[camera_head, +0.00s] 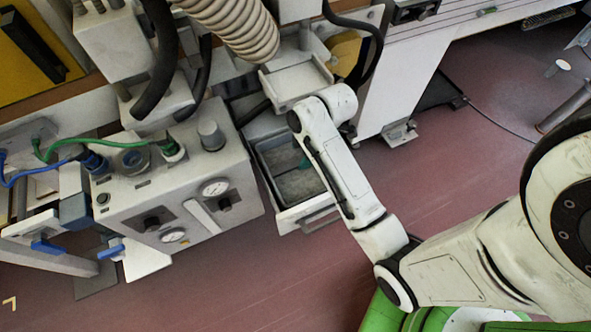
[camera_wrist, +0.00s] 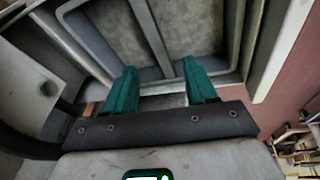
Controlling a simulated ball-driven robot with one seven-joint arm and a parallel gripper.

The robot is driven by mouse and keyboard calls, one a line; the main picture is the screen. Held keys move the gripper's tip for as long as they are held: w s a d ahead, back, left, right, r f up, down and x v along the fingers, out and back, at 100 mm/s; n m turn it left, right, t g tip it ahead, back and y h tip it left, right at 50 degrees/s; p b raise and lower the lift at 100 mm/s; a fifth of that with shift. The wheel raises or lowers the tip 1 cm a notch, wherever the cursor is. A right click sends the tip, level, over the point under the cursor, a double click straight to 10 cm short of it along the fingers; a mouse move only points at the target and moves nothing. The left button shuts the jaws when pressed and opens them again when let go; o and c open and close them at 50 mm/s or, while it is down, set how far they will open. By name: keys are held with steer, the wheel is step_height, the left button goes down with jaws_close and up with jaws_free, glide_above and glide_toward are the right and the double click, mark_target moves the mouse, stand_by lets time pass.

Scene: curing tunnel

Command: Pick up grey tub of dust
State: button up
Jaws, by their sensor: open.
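A grey tub (camera_head: 268,174) with pale grey dust in it sits in a light-framed pull-out tray with a handle, beneath the machine. My gripper is mostly hidden behind my own arm in the head view; one teal fingertip (camera_head: 304,162) shows over the tub. The tub (camera_wrist: 235,48) lies ahead of the fingers, with a grey bar running across the dusty area. I cannot tell whether the fingers touch it.
A grey control box (camera_head: 188,195) with gauges, knobs and hoses stands left of the tub. A ribbed hose (camera_head: 232,28) and a grey housing (camera_head: 297,78) are above it. A white machine leg (camera_head: 398,90) stands to the right. The reddish floor (camera_head: 290,270) in front is clear.

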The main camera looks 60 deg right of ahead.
mark_target(297, 164)
steer(key=shift+s+d+f+n, duration=0.1)
steer(key=shift+d+f+n, duration=0.15)
steer(key=shift+d, duration=0.15)
steer(key=shift+d+f+n, duration=0.15)
steer(key=shift+d+n, duration=0.1)
steer(key=shift+d, duration=0.15)
steer(key=x, duration=0.4)
steer(key=shift+a+f+b, duration=0.1)
steer(key=shift+f+b, duration=0.2)
steer(key=shift+b, duration=0.05)
steer(key=shift+a+b+x, duration=0.2)
steer(key=shift+b+x, duration=0.15)
steer(key=shift+x, duration=2.65)
steer(key=shift+r, duration=0.1)
jaws_close()
